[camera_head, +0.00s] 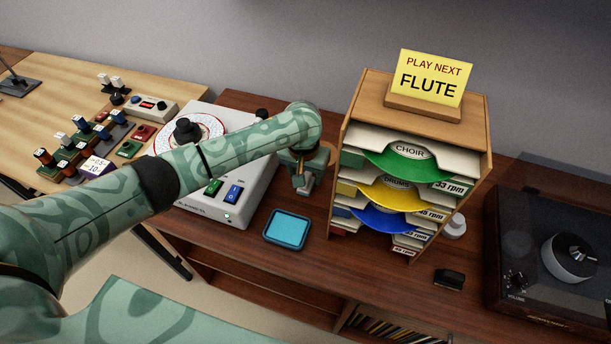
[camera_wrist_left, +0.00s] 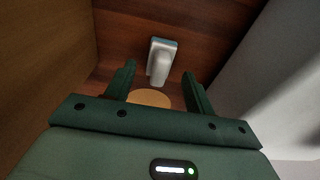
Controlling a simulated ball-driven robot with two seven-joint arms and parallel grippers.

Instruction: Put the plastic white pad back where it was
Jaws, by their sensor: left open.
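My left gripper (camera_head: 301,181) hangs, partly hidden by its own arm, between the white machine (camera_head: 240,190) and the wooden record rack (camera_head: 342,140). In the left wrist view its two dark green fingers (camera_wrist_left: 158,73) are apart. A pale plastic piece with a teal end (camera_wrist_left: 161,60), perhaps the white pad, shows beyond and between the fingertips, over the dark wood. I see no finger closed on it. In the head view it is hidden or cannot be made out. My right gripper is in neither view.
A blue tray (camera_head: 287,230) lies on the table in front of the gripper. A tan round disc (camera_wrist_left: 150,98) shows between the fingers. The rack holds coloured sleeves under a FLUTE sign (camera_head: 429,80). A turntable (camera_head: 550,260) and small black block (camera_head: 449,279) are right.

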